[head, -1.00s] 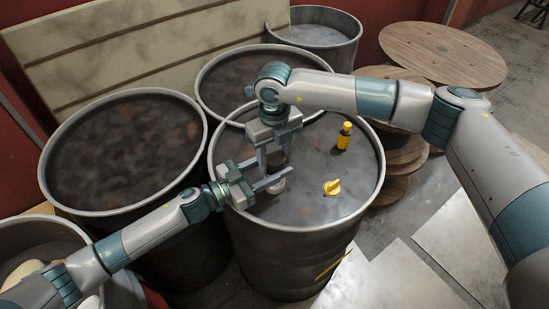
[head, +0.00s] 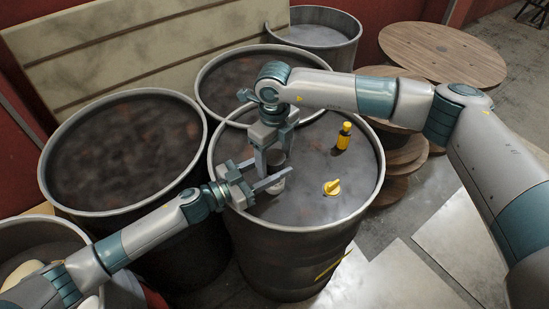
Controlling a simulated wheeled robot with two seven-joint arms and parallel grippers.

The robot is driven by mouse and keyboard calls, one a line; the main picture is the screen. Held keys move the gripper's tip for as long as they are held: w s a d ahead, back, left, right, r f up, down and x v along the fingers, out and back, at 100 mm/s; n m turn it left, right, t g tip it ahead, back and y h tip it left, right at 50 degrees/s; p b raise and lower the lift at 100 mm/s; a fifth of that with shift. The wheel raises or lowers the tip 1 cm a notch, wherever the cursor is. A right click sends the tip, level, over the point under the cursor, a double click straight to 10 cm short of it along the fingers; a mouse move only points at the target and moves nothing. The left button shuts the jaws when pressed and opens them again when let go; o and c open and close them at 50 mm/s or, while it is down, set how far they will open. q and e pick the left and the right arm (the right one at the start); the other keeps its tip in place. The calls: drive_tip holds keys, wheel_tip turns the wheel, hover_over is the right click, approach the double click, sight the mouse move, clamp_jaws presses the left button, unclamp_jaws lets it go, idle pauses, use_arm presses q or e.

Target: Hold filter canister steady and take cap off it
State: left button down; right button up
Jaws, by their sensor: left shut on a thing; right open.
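The filter canister (head: 277,187) stands on the top of the front drum; only a small pale part of it shows low between the grippers. My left gripper (head: 268,176) comes in from the left and is shut on the canister, its fingers lying almost level. A grey cylindrical part (head: 276,158), which looks like the canister's cap, shows above the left fingers. My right gripper (head: 275,162) points down from above with its fingers open on both sides of that grey part. Whether the fingers touch it cannot be told.
A yellow-and-black bottle (head: 344,136) and a yellow knob-shaped piece (head: 332,187) stand on the right of the front drum's top (head: 300,222). Other drums stand left and behind. Wooden spools (head: 440,52) stand at the right.

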drive_tip(key=shift+r, duration=2.2)
drive_tip(key=shift+c, duration=0.4)
drive_tip(key=m, duration=0.1)
drive_tip(key=r+m, duration=0.1)
drive_tip(key=m, duration=0.1)
drive_tip(key=shift+r, duration=0.3)
drive_tip(key=r+m, duration=0.1)
drive_tip(key=m, duration=0.1)
drive_tip(key=r+m, duration=0.1)
drive_tip(key=m, duration=0.1)
drive_tip(key=shift+f, duration=0.1)
drive_tip(key=shift+f, duration=4)
